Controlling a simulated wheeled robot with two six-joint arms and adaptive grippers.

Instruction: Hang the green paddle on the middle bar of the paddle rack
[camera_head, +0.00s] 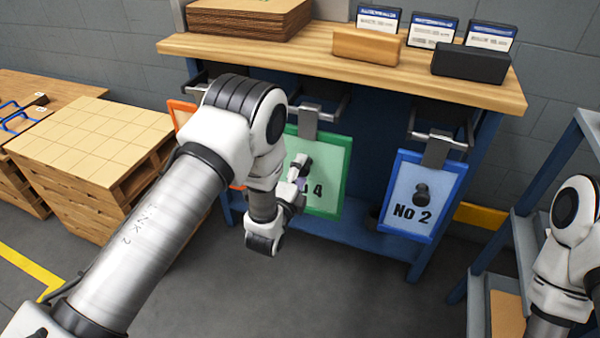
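The green paddle (333,170) has a pale green face with a "4" on it. It hangs upright under the wooden top, with its grey hook (309,116) at the middle bar (333,112) of the paddle rack (372,112). My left gripper (300,172) is at the front of the green paddle, over the left part of its face. The gripper hides any knob there, and its fingers are too small and overlapped to tell whether they are closed. My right arm shows at the right edge, its gripper out of view.
A blue "No 2" paddle (408,215) with a black knob hangs on the right bar. An orange paddle (181,112) hangs at left, mostly behind my arm. Stacked pallets (95,140) stand left, grey shelving (530,225) right. Floor in front is clear.

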